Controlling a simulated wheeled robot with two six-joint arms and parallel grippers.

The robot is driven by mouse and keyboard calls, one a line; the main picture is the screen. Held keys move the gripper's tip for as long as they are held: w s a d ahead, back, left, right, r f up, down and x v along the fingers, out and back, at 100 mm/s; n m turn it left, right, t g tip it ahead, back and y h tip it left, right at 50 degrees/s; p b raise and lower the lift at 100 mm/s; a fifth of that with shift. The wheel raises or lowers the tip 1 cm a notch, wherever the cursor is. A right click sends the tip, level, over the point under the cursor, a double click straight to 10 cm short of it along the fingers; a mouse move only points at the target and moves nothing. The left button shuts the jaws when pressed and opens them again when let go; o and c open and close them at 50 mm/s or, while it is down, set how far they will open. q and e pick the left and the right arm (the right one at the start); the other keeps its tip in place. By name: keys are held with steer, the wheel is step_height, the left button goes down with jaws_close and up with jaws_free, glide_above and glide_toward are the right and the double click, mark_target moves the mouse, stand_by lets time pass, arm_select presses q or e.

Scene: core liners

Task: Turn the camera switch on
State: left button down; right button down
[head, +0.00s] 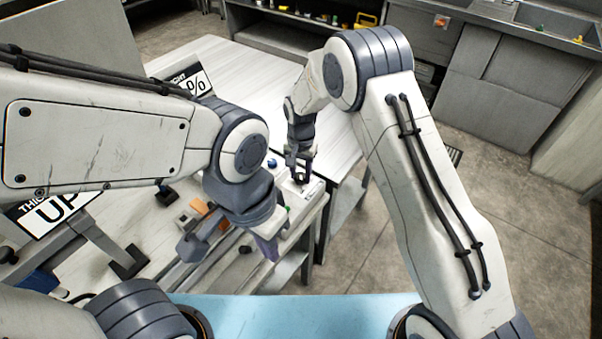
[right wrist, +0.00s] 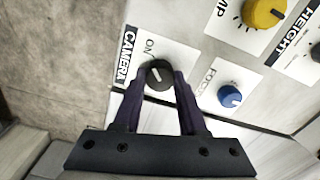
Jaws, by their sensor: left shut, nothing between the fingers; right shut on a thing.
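The camera switch is a black round knob (right wrist: 158,75) with a white pointer line, on a white panel beside a CAMERA label (right wrist: 127,57) and the word ON. Its pointer slants to the upper left in the right wrist view, toward the ON side. My right gripper (right wrist: 157,100) has its two purple fingers shut on the knob, one on each side. In the head view the right gripper (head: 299,178) reaches down to the panel (head: 312,192) at the table's corner. My left gripper (head: 268,248) is shut and empty, nearer to me; its tips are partly hard to see.
A blue FOCUS knob (right wrist: 230,96) sits close to the right finger, and a yellow knob (right wrist: 264,12) is farther up. A HEIGHT label (right wrist: 291,32) stands at the right. Signs and apparatus crowd the table's left; its far part (head: 262,75) is clear.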

mark_target(301, 175)
steer(key=shift+c, duration=2.3)
jaws_free()
step_height(301, 175, up, 11)
steer(key=b, duration=0.2)
steer(key=shift+f, duration=0.2)
